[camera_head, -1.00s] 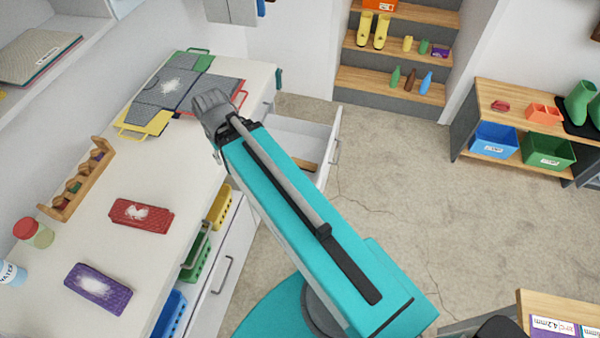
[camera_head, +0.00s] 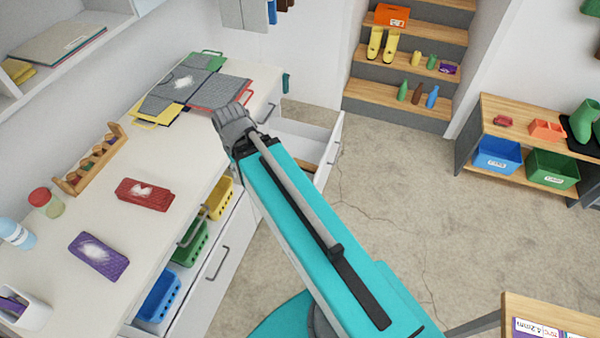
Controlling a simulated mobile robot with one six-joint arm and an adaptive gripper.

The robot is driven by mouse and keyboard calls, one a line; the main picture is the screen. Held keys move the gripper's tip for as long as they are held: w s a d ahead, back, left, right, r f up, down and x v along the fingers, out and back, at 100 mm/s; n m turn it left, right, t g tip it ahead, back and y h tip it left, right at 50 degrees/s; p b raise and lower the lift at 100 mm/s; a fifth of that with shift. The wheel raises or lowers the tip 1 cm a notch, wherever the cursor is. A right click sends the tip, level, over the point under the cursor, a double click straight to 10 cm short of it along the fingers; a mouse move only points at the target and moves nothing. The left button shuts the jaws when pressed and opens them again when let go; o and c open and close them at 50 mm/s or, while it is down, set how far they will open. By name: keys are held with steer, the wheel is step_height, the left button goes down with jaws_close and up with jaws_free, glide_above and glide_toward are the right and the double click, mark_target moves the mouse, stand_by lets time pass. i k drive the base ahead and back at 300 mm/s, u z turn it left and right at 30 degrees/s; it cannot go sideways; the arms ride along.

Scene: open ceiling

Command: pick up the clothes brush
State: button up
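I cannot make out a clothes brush for certain. A brown wooden piece (camera_head: 306,165) shows inside the open white drawer (camera_head: 325,146), partly hidden by my arm, and I cannot tell what it is. My teal arm reaches up from the bottom, and its grey end joint shows above the counter edge beside that drawer. My gripper's fingers do not show, so I cannot see their state or anything in them.
Open floor (camera_head: 400,210) lies to the right.

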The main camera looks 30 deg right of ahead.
mark_target(306, 166)
steer(key=z, duration=0.15)
steer(key=i, duration=0.9)
steer(key=u, duration=0.05)
